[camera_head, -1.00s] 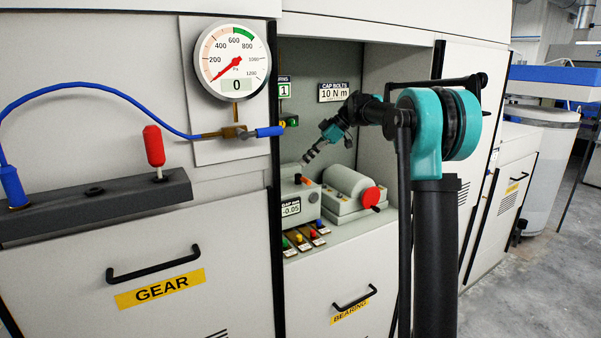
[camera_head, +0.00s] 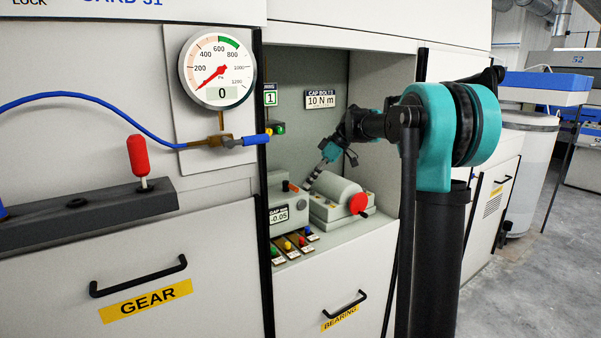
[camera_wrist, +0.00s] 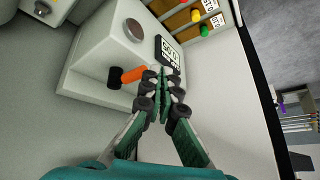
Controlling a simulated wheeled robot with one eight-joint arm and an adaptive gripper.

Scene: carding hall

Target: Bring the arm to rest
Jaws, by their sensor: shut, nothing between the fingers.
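My gripper (camera_wrist: 166,95) is shut and empty in the wrist view, its dark fingertips together. In that view the tips overlap the edge of a white gauge box (camera_wrist: 105,50) with a digital display and an orange-and-black knob (camera_wrist: 130,75). I cannot tell whether they touch it. In the head view my arm reaches into an open recess of the machine, and the gripper (camera_head: 309,180) points down beside the same gauge box (camera_head: 290,195), whose display reads -0.05.
Several coloured plugs (camera_head: 295,243) sit in front. A dial gauge (camera_head: 217,70) reading 0, a blue hose (camera_head: 80,97) and a red-handled lever (camera_head: 143,158) are at left. Open floor (camera_head: 530,260) lies at right.

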